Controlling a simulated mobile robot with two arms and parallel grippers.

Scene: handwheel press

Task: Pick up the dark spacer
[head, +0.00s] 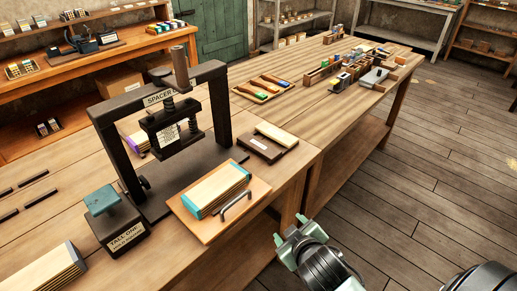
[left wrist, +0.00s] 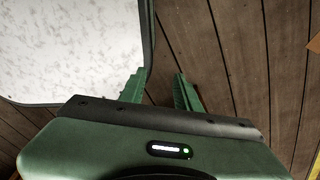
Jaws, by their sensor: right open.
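A dark brown flat block (head: 258,149), which looks like the dark spacer, lies on the bench to the right of the press (head: 165,125). My right gripper (head: 291,229) is open and empty, in front of the bench edge and apart from the dark block. My left gripper (left wrist: 162,76) is open and empty in the left wrist view, with bare floor between its fingers. The left gripper does not show in the head view.
A wooden board (head: 182,209) with a teal-ended stack (head: 217,188) and a dark handle sits in front of the press. A dark box with a teal top (head: 101,201) stands left. A tray of tools (head: 262,89) lies beyond. A pale speckled panel (left wrist: 70,45) is beside my left gripper.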

